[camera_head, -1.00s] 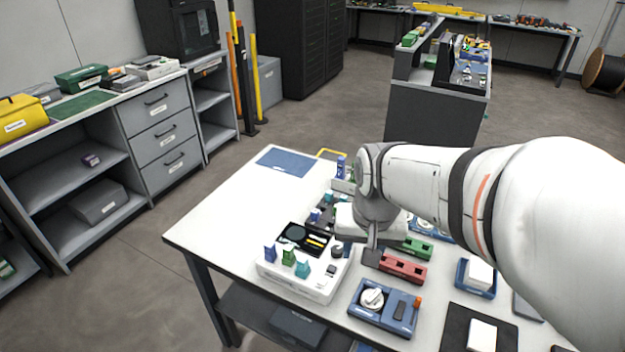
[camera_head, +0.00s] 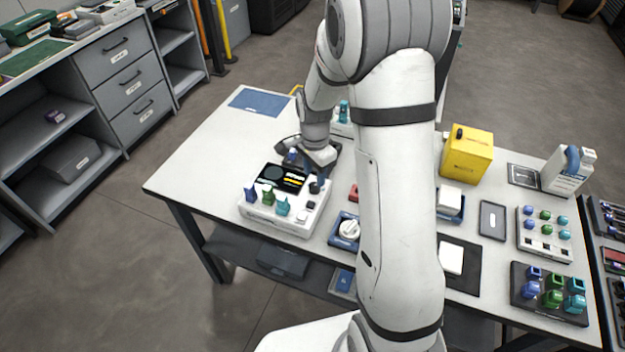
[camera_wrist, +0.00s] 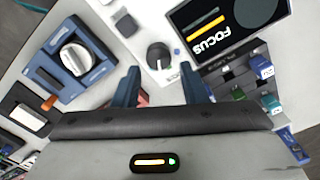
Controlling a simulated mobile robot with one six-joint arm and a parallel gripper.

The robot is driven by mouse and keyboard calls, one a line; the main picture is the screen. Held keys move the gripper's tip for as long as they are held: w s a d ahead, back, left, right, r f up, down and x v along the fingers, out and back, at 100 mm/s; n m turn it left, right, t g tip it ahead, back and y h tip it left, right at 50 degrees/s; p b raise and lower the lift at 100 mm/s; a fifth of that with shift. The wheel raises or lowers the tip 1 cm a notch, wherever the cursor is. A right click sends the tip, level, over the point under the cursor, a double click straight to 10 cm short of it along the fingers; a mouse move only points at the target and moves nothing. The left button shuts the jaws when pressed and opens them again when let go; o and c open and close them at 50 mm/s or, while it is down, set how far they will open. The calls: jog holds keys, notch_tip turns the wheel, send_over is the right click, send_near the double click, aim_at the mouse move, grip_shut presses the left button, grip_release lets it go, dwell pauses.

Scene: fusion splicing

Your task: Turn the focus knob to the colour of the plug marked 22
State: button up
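The black focus knob (camera_wrist: 158,56) stands on the white splicer, beside a screen reading FOCUS (camera_wrist: 222,32); a small blue mark shows near it. My gripper (camera_wrist: 159,80) is open, its two blue-grey fingers apart with the knob between or just beyond their tips; contact cannot be told. In the head view my gripper (camera_head: 318,168) is over the knob side of the splicer (camera_head: 279,223). Blue (camera_head: 251,194), green (camera_head: 268,197) and teal (camera_head: 283,206) plugs stand along its front. More plugs, blue-violet (camera_wrist: 265,68), green (camera_wrist: 238,93) and teal (camera_wrist: 270,102), show in the wrist view; their labels are unreadable.
A yellow box (camera_head: 467,155) and trays of coloured parts (camera_head: 549,293) are at the right. A blue mat (camera_head: 257,102) lies at the far left.

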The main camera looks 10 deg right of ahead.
aim_at(315, 185)
jog(key=shift+f, duration=2)
jog(key=shift+c, duration=0.6)
